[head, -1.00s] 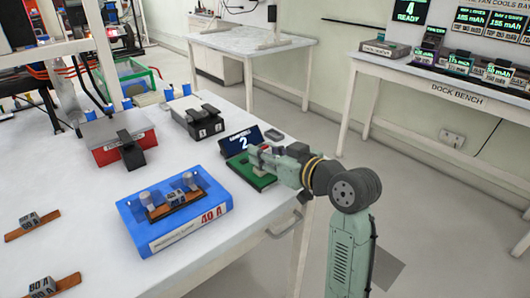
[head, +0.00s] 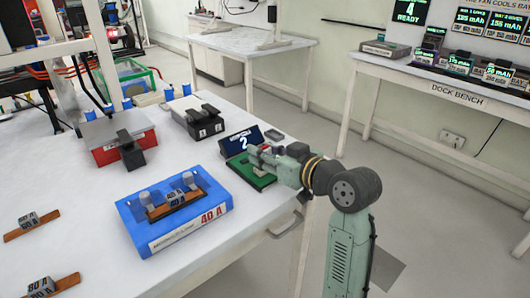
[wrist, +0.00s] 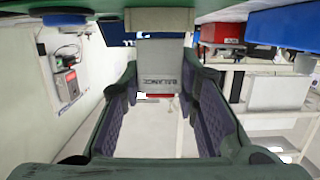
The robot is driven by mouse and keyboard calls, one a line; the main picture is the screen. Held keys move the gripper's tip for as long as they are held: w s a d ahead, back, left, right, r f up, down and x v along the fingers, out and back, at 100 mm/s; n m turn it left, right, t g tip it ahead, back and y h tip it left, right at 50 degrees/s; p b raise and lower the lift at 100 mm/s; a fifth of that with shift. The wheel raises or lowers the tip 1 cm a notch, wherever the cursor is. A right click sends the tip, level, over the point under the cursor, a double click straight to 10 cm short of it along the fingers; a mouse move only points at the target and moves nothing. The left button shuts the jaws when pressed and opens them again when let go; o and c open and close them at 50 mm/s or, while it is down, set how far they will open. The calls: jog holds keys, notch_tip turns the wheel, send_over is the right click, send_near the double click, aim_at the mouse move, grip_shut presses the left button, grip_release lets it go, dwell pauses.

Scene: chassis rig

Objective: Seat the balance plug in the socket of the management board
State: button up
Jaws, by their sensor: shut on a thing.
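The balance plug (wrist: 158,72) is a pale grey block with the word BALANCE on it, seen in the wrist view. My gripper (wrist: 160,92) is shut on it, with a dark ribbed pad on each side. In the head view my gripper (head: 258,160) is low over the green management board (head: 243,173) near the table's right edge. The plug's front end and the socket are hidden there, so I cannot tell whether they touch.
A dark sign marked 2 (head: 240,141) stands just behind the board. A blue 40 A block (head: 184,225) lies in front to the left. A red-sided box (head: 112,152) and a dark box marked 1 (head: 187,118) stand farther back. Bare table lies between them.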

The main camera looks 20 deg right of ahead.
jog(key=shift+f+b, duration=0.7)
jog(key=shift+f, duration=0.1)
jog(key=o, duration=1)
jog(key=v, duration=1.2)
